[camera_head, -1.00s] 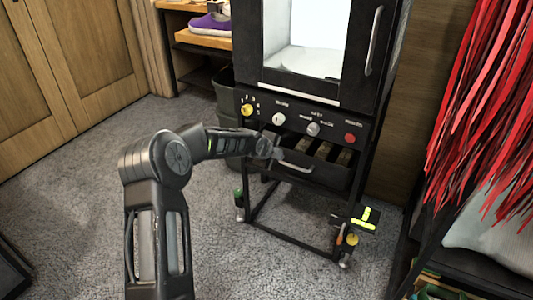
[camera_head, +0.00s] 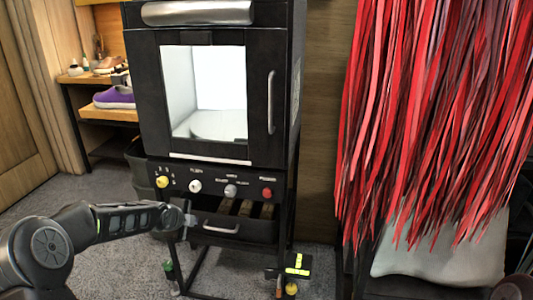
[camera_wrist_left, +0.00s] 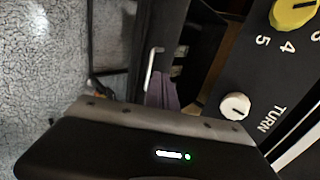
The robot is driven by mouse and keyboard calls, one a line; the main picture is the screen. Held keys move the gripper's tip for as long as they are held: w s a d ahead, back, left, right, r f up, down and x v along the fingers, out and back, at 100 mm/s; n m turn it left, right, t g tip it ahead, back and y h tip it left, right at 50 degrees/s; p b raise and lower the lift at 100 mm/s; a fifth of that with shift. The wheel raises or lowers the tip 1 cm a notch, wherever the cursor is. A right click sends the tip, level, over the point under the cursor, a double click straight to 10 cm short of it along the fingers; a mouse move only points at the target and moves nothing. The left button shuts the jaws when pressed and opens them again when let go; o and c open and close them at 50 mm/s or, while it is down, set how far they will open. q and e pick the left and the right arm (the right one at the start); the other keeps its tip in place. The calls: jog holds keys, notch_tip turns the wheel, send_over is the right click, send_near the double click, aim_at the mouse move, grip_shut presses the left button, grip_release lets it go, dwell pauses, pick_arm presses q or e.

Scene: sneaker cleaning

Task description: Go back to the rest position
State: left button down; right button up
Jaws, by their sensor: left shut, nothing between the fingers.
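My left gripper (camera_head: 190,221) is at the end of my left arm, in front of the black cabinet (camera_head: 145,110), just left of its drawer handle (camera_head: 220,228). The head view shows the gripper small. In the left wrist view its narrow fingers (camera_wrist_left: 164,90) are together and empty, close to the drawer handle (camera_wrist_left: 152,66) in the picture. I cannot tell whether they touch it. My right gripper does not show.
The cabinet has a lit window, a door handle (camera_head: 271,102) and a row of knobs, including a yellow one (camera_head: 162,181). Red strips (camera_head: 430,120) hang at the right above a grey cushion (camera_head: 440,255). A shelf with a purple shoe (camera_head: 114,97) stands at the left. Carpet shows between them.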

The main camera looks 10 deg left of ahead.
pick_arm(q)
jog(key=s+d+f+n+g+h, duration=0.3)
jog(key=s+d+f+n, duration=1)
jog(key=d+f+n, duration=0.45)
jog(key=s+d+f+n+g, duration=0.15)
jog(key=s+d+f, duration=0.3)
jog(key=s, duration=0.45)
jog(key=s+d+f+g+h, duration=0.1)
jog(key=s+d+f+g, duration=0.15)
jog(key=s+d, duration=0.45)
jog(key=s+d+f+n+g, duration=0.1)
jog(key=s+d+f+g, duration=0.2)
jog(key=s, duration=0.8)
notch_tip(320, 180, up, 25)
jog(key=t+p, duration=0.1)
jog(key=p, duration=2.4)
jog(key=shift+f, duration=0.15)
